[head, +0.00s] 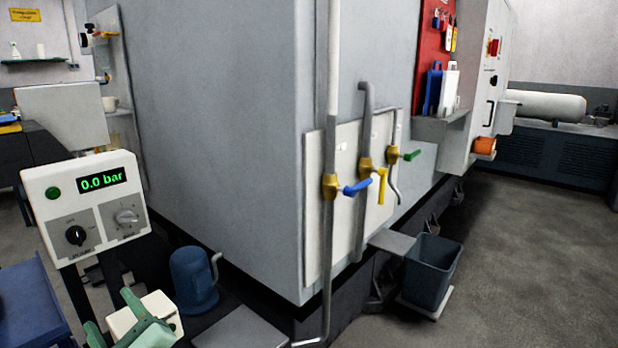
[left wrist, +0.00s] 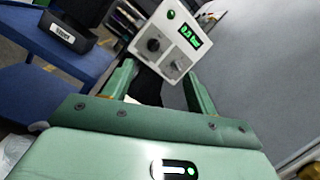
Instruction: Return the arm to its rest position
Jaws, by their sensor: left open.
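My left gripper (head: 110,311) is low at the left of the head view, with green fingers spread apart and nothing seen between them. In the left wrist view its fingers (left wrist: 160,72) point up toward a white control box, open and empty. The control box (head: 60,194) carries a green "0.0 bar" display, a green button, a black knob and a grey knob. It stands beyond the gripper, and it also shows in the left wrist view (left wrist: 170,42). My gripper appears apart from the box. My right gripper is not in view.
A large grey machine cabinet (head: 220,120) fills the middle. Pipes carry blue (head: 356,187), yellow (head: 381,184) and green (head: 412,155) valve handles. A blue-grey bin (head: 430,270) and a blue motor-like unit (head: 193,280) stand low. Open floor (head: 530,260) lies at the right.

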